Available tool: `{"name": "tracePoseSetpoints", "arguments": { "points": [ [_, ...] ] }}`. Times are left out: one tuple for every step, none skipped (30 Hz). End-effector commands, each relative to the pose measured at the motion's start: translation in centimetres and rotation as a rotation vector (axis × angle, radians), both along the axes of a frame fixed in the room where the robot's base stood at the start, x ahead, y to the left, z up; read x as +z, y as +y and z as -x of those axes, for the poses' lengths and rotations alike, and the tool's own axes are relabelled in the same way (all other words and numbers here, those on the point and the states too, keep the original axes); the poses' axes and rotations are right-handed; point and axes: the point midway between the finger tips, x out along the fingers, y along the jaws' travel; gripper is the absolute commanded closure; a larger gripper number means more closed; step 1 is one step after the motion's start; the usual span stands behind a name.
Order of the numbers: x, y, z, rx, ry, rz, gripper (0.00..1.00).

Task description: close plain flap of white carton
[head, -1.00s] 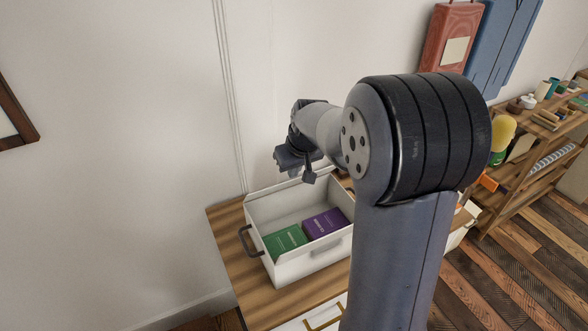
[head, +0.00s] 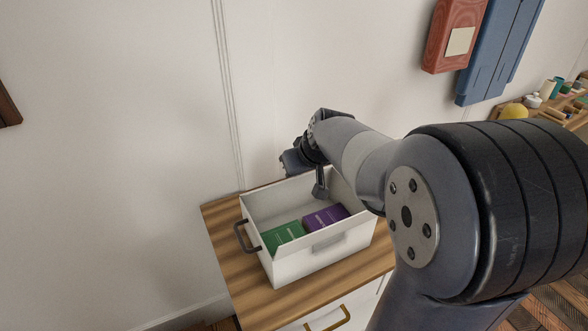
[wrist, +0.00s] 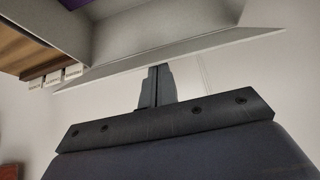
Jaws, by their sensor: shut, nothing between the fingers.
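The white carton (head: 290,267) stands open on a wooden-topped cabinet, with a green box (head: 283,236) and a purple box (head: 325,217) lying inside. My gripper (head: 320,195) is at the carton's far side, near the far rim, fingers pointing down. In the wrist view my gripper (wrist: 158,70) is shut and empty, its tips close to the edge of a pale carton panel (wrist: 170,47), likely the flap. I cannot tell whether they touch. My arm hides the carton's far right corner in the head view.
A dark handle (head: 242,238) sticks out from the carton's left end. The wooden top (head: 228,225) is bare left of the carton. The wall (head: 120,120) is close behind. A red case (head: 455,35) and blue panels (head: 500,50) hang on the wall at right.

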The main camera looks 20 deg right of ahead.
Motion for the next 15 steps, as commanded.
{"name": "tracePoseSetpoints", "arguments": {
  "points": [
    [-0.8, -0.1, 0.3, -0.002, -0.007, -0.002, 1.00],
    [-0.9, -0.1, 0.4, -0.001, -0.005, -0.001, 1.00],
    [-1.0, -0.2, 0.6, -0.001, -0.005, -0.001, 1.00],
    [-1.1, -0.2, 0.7, -0.001, -0.004, -0.001, 1.00],
    [-1.2, -0.2, 0.9, -0.001, -0.003, 0.000, 1.00],
    [-1.4, -0.3, 1.1, -0.001, -0.002, 0.000, 1.00],
    [-1.5, -0.3, 1.2, -0.001, -0.002, 0.000, 1.00],
    [-1.6, -0.3, 1.4, -0.001, -0.002, 0.000, 1.00],
    [-1.7, -0.3, 1.5, -0.001, -0.002, 0.000, 1.00],
    [-1.9, -0.4, 1.7, -0.001, -0.002, 0.000, 1.00],
    [-2.1, -0.4, 1.8, -0.001, -0.002, -0.001, 1.00],
    [-2.3, -0.4, 2.0, -0.001, -0.001, -0.001, 1.00],
    [-2.4, -0.4, 2.1, -0.001, -0.001, -0.001, 1.00],
    [-2.6, -0.5, 2.2, -0.001, -0.001, -0.001, 1.00],
    [-2.7, -0.5, 2.3, -0.001, -0.001, -0.001, 1.00]
  ]
}}
